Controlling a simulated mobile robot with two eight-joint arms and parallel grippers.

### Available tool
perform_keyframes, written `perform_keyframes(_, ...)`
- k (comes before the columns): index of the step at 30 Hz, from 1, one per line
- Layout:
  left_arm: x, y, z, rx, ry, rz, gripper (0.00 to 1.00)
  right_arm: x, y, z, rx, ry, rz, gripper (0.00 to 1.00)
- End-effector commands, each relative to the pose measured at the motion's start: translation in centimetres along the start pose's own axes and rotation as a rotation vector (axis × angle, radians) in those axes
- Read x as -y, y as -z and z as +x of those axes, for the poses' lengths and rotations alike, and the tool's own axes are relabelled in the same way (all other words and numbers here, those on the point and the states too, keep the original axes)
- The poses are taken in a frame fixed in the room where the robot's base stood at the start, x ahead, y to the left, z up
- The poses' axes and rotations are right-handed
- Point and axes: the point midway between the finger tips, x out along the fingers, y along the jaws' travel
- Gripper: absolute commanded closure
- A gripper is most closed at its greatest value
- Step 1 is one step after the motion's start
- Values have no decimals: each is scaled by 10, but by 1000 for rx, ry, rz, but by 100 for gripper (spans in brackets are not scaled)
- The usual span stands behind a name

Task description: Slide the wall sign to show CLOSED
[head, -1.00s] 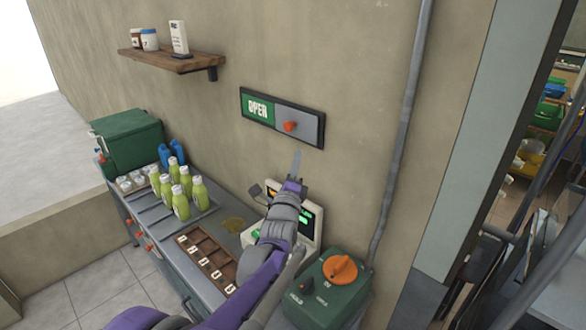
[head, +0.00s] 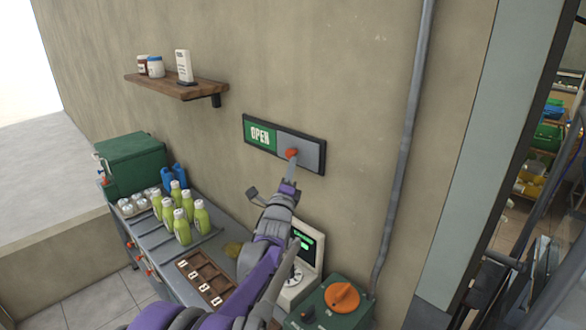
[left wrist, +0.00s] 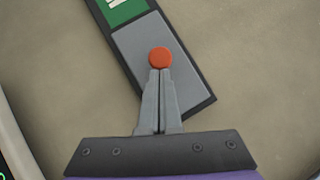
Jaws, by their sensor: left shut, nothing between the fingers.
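The wall sign (head: 262,136) hangs on the wall in a dark frame. Its left half shows a green panel reading OPEN (head: 260,135). A grey sliding cover (head: 310,153) with an orange-red knob (head: 291,153) fills the right half. My left gripper (head: 291,163) is shut and empty, with its tips at the knob's lower edge. In the left wrist view the closed fingertips (left wrist: 160,72) lie just below the round knob (left wrist: 160,57), very close to it; I cannot tell whether they touch. My right gripper does not show.
A shelf (head: 180,88) with jars is on the wall, up and left. Below stands a counter with green bottles (head: 182,215), a compartment tray (head: 201,276), a scale-like device with a green display (head: 304,243), and a green box with an orange dial (head: 341,297). A grey pipe (head: 405,140) runs down the wall at right.

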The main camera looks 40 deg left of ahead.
Motion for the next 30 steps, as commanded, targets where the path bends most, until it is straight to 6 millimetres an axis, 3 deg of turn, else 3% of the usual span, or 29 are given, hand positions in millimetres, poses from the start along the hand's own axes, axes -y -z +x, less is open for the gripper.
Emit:
perform_keyframes(5,-14,-22,13,3,-3,5,100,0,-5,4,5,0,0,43)
perform_keyframes(18,-62,-103,69,2,-1,4,100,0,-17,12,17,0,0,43)
perform_keyframes(24,-74,-124,84,1,0,1,100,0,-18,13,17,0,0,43)
perform_keyframes(30,-78,-132,90,0,0,1,100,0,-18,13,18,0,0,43)
